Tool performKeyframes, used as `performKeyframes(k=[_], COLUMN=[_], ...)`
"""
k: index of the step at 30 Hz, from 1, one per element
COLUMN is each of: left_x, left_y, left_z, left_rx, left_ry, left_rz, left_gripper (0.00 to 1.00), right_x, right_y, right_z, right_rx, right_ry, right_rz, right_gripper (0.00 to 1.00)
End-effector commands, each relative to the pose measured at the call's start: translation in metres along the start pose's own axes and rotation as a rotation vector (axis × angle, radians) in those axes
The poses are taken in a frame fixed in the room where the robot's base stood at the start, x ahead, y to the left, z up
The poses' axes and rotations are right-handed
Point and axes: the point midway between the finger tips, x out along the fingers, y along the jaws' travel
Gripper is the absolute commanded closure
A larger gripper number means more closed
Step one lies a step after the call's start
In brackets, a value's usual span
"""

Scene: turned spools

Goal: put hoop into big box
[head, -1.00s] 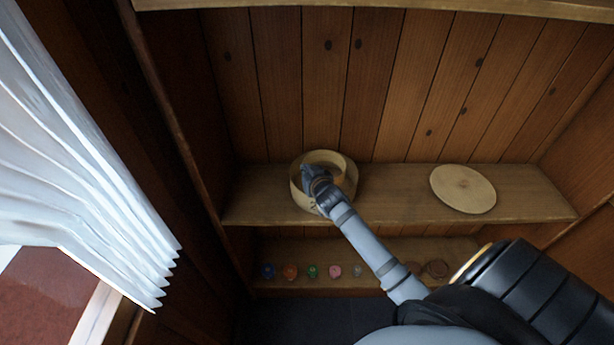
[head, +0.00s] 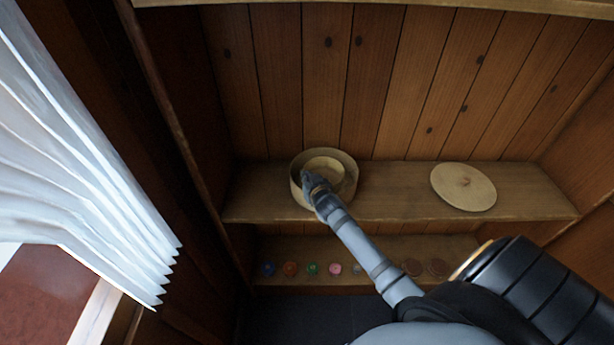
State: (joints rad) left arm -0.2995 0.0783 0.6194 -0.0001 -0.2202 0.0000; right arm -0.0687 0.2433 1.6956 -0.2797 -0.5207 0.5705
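The big box (head: 351,184) is a round, open, pale wooden box on the left part of the upper shelf. The hoop (head: 325,161) is a smaller pale wooden ring that shows inside the box's rim, within its wall. My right gripper (head: 308,179) is over the front left part of the box, close to the hoop's left side. Its fingers are small, dark and seen from behind, so I cannot tell whether they touch the hoop. The arm hides part of the box's front wall. My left gripper is out of view.
A round wooden lid (head: 463,187) lies on the right part of the upper shelf (head: 400,199). Several small coloured spools (head: 312,269) and round brown pieces (head: 437,267) line the lower shelf. The shelf between box and lid is clear. A white curtain (head: 75,150) hangs at left.

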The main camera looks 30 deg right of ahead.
Motion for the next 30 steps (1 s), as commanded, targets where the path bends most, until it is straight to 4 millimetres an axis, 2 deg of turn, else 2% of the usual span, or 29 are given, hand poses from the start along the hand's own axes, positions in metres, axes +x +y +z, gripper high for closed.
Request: performKeyframes(k=[3,9,18,22,24,30], left_x=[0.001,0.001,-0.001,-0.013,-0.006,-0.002], left_y=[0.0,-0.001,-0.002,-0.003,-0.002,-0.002], left_z=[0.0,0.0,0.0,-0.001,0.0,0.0], left_rx=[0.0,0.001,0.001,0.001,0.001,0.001], left_ry=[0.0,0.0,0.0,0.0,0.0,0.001], left_rz=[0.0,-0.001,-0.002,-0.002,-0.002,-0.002], left_gripper=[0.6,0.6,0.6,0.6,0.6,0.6], right_x=[0.0,0.0,0.0,-0.007,-0.02,-0.073], right_y=[0.0,0.0,0.0,0.0,0.0,0.0], right_z=[0.001,0.001,-0.001,-0.017,-0.009,-0.008], right_rx=[0.0,0.0,0.0,0.0,-0.002,-0.003], right_ry=[0.0,0.0,0.0,0.001,-0.001,-0.002], right_rz=[0.0,0.0,0.0,0.0,-0.001,-0.001], right_gripper=[1.0,0.73,0.72,0.72,0.72,0.72])
